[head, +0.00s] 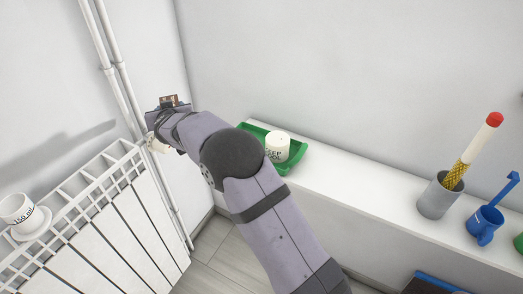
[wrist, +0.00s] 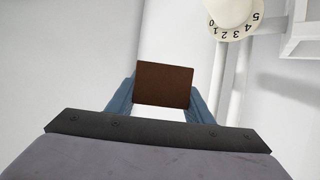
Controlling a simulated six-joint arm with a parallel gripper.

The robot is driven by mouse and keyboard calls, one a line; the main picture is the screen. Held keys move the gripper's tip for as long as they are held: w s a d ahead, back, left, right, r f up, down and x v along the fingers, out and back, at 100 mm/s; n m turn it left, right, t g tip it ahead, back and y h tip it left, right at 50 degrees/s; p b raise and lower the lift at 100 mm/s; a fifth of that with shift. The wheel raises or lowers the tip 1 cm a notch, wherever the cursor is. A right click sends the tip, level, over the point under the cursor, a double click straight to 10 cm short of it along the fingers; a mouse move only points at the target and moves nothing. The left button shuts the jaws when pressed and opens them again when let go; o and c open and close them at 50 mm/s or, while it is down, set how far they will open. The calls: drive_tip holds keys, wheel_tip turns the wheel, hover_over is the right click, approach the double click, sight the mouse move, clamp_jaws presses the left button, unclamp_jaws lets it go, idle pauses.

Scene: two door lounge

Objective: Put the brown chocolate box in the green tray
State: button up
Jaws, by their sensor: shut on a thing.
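The brown chocolate box (wrist: 163,84) is between the two blue fingers of my gripper (wrist: 163,100) in the wrist view, and my gripper is shut on it. In the head view a small part of the box (head: 169,100) shows above my gripper at the upper left, over the radiator's far end. The green tray (head: 292,163) lies on the white ledge, to the right of my gripper and apart from it. My arm hides the tray's near left part. A white tub with dark lettering (head: 278,146) stands in the tray.
A white radiator (head: 115,225) with a cup on a saucer (head: 35,222) is at the left, beside wall pipes (head: 117,65). A numbered dial (wrist: 235,22) is close by in the wrist view. A grey pot (head: 437,196) and a blue mug (head: 484,224) stand right on the ledge.

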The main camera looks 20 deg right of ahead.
drive_tip(key=d+m+g+h, duration=0.2)
drive_tip(key=d+m+h, duration=0.45)
drive_tip(key=d, duration=0.65)
drive_tip(key=s+d+f+m+g+h, duration=0.2)
drive_tip(key=s+d, duration=0.4)
drive_tip(key=d, duration=0.4)
drive_tip(key=shift+s+f+m+h, duration=0.25)
drive_tip(key=shift+m+h, duration=0.3)
drive_tip(key=shift+h, duration=0.4)
drive_tip(key=shift+f+p, duration=0.7)
drive_tip(key=shift+f, duration=4.3)
drive_tip(key=shift+f, duration=0.15)
drive_tip(key=o, duration=1.1)
drive_tip(key=shift+f, duration=0.1)
drive_tip(key=shift+o, duration=0.2)
